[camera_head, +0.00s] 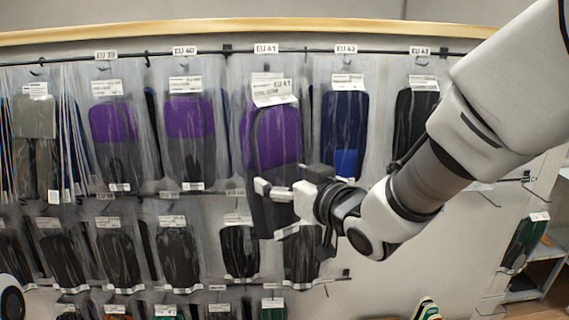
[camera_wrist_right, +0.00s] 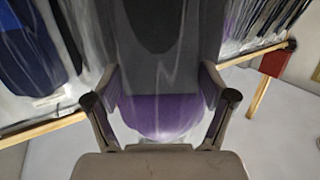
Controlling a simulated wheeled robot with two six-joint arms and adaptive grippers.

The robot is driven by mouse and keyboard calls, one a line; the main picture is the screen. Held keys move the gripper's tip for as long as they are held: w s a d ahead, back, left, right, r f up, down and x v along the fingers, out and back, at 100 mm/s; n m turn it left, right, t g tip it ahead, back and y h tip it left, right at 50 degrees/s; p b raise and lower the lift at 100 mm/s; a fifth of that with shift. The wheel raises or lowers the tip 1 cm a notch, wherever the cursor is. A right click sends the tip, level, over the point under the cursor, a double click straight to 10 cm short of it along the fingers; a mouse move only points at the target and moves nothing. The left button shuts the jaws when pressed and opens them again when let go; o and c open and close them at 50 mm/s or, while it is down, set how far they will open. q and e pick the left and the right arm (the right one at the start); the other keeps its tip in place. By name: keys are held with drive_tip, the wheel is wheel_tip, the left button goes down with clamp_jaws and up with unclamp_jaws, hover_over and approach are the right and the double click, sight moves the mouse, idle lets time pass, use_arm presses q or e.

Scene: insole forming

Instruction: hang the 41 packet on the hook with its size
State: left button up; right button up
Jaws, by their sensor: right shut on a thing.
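The 41 packet (camera_head: 272,140), clear with a purple and dark grey insole and a white EU 41 label, stands upright in front of the upper row, its label slightly tilted. My right gripper (camera_head: 273,209) is shut on its lower part from the right. The right wrist view shows the packet (camera_wrist_right: 160,115) between the fingers (camera_wrist_right: 160,82). The EU 41 tag (camera_head: 266,48) is on the rail directly above the packet. My left gripper is not in view.
Purple packets hang at the EU 40 tag (camera_head: 184,51) on the left. A blue packet (camera_head: 344,125) hangs close on the right, with a black one beyond. Dark packets (camera_head: 118,258) fill the lower row. Bare wall and empty hooks (camera_head: 487,197) lie at the right.

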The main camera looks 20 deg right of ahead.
drive_tip(key=shift+w+d+f+b, duration=0.15)
drive_tip(key=shift+w+f+b, duration=0.15)
drive_tip(key=shift+w+b, duration=0.3)
drive_tip(key=shift+w+d+f+b, duration=0.15)
drive_tip(key=shift+w+f+b, duration=0.2)
drive_tip(key=shift+w, duration=0.3)
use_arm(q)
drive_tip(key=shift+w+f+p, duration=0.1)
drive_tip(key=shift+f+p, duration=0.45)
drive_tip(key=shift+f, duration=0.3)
use_arm(e)
drive_tip(key=w, duration=0.1)
drive_tip(key=w+d, duration=0.1)
drive_tip(key=w, duration=0.1)
drive_tip(key=w+r, duration=0.1)
drive_tip(key=w, duration=0.1)
drive_tip(key=shift+d, duration=0.25)
